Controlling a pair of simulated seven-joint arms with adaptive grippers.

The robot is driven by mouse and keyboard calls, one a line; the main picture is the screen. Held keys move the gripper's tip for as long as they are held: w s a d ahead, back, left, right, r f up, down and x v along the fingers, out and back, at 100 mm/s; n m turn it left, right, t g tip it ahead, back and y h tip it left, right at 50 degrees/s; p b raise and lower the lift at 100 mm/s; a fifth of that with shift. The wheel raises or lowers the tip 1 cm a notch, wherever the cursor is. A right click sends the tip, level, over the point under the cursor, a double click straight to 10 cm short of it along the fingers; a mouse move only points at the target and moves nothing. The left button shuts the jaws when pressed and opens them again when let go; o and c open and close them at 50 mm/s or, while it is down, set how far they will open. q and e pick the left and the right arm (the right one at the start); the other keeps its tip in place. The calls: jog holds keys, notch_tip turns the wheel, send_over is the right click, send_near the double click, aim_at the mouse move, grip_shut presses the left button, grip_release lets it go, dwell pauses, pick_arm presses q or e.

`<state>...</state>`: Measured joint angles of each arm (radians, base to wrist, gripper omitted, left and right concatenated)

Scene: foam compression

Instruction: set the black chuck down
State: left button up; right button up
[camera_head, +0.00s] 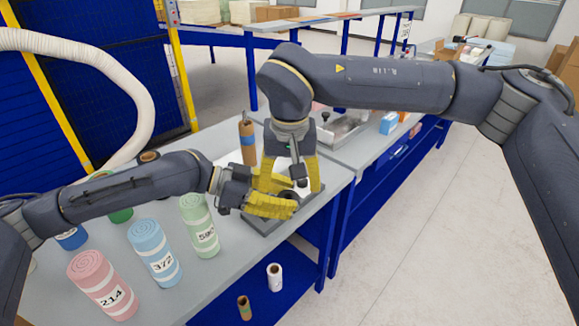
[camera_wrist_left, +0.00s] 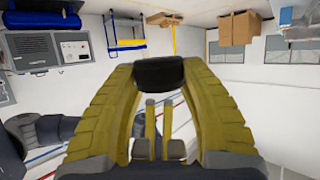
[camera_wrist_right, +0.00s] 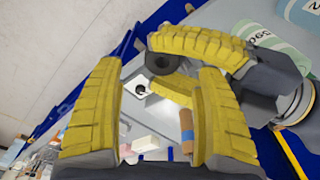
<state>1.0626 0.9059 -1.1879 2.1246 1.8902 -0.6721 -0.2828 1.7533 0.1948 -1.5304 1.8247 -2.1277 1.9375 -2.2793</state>
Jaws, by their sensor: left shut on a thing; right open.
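The black chuck (camera_wrist_left: 158,72) is a dark, rounded piece between the fingertips of my left gripper (camera_wrist_left: 158,82), which is shut on it. In the right wrist view the chuck (camera_wrist_right: 160,62) shows as a dark ring beside the left gripper's yellow fingers. In the head view the chuck (camera_head: 291,197) is partly hidden, above a grey base plate (camera_head: 262,226) near the table edge. My right gripper (camera_head: 290,188) points down there with its fingers apart, over the chuck and left fingertips. In its own wrist view the right gripper (camera_wrist_right: 160,68) is open.
Rolled foams in pink (camera_head: 103,283), blue (camera_head: 153,252) and green (camera_head: 199,225) stand on the table at left. A brown cylinder (camera_head: 247,143) stands behind the grippers. A metal tray (camera_head: 342,130) lies on the bench behind. A white roll (camera_head: 274,276) stands on the lower shelf.

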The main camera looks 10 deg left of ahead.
aim_at(289, 197)
jog(key=shift+w+f, duration=0.15)
jog(key=shift+f, duration=1.2)
jog(key=shift+w+f, duration=0.15)
jog(key=shift+f, duration=1.15)
jog(key=c, duration=1.2)
pick_arm(q)
jog(key=o, duration=1.3)
jog(key=shift+c, duration=0.2)
pick_arm(e)
jog(key=shift+c, duration=1.1)
